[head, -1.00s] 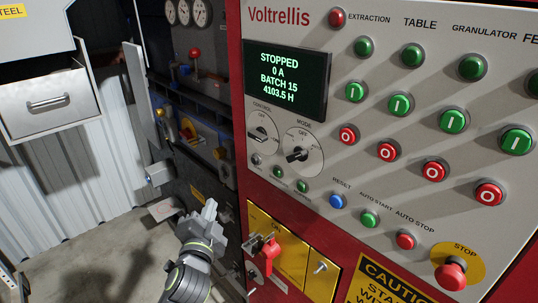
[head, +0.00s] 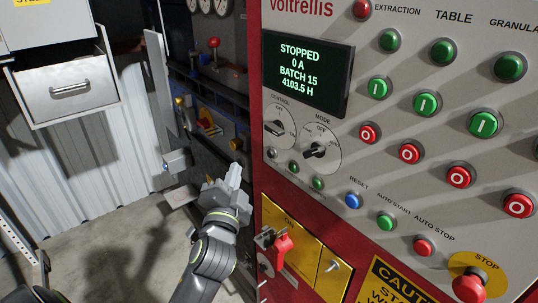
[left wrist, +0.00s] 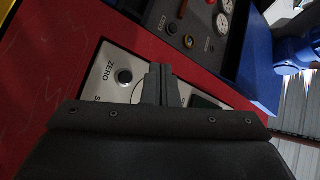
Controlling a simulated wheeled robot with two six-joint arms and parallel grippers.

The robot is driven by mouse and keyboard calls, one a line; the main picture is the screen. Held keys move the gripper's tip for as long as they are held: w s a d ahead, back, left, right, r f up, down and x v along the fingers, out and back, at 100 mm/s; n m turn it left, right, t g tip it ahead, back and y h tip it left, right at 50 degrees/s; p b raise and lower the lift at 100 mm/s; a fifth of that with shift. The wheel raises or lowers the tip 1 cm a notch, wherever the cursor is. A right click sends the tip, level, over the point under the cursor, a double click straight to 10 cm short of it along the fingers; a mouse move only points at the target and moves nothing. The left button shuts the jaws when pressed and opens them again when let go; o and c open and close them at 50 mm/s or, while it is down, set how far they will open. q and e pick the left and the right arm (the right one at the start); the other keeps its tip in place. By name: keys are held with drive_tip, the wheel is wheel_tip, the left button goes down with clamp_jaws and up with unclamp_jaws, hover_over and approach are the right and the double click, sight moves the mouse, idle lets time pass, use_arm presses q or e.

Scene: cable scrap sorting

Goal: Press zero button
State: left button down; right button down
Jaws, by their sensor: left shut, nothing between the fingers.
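The zero button (left wrist: 124,76) is a dark round button with a pale ring on a light grey plate, in the left wrist view. The word ZERO stands beside it. I cannot make the button out in the head view. My left gripper (head: 234,174) is shut and empty, left of the red control cabinet's front. In the left wrist view its fingertips (left wrist: 160,72) appear just right of the zero button. I cannot tell whether they touch the plate. A second label on the plate is partly hidden by the gripper. My right gripper is not in view.
The red cabinet carries a grey panel (head: 345,135) with several buttons and a screen (head: 306,72) reading STOPPED. A red stop knob (head: 468,286) and a red padlock-like tag (head: 283,247) stick out. The floor (head: 110,250) there looks clear.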

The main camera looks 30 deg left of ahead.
sight(271, 154)
use_arm(q)
drive_tip(key=w+d, duration=0.2)
drive_tip(key=w, duration=0.4)
drive_tip(key=shift+d+b, duration=0.3)
drive_tip(key=shift+b, duration=0.15)
drive_tip(key=shift+w, duration=0.15)
idle(1.5)
drive_tip(key=shift+w+d, duration=0.15)
drive_tip(key=shift+w, duration=0.2)
drive_tip(key=shift+w+d, duration=0.15)
drive_tip(key=shift+w, duration=0.2)
idle(0.7)
idle(0.3)
drive_tip(key=shift+s+a, duration=0.3)
drive_tip(key=shift+s, duration=0.5)
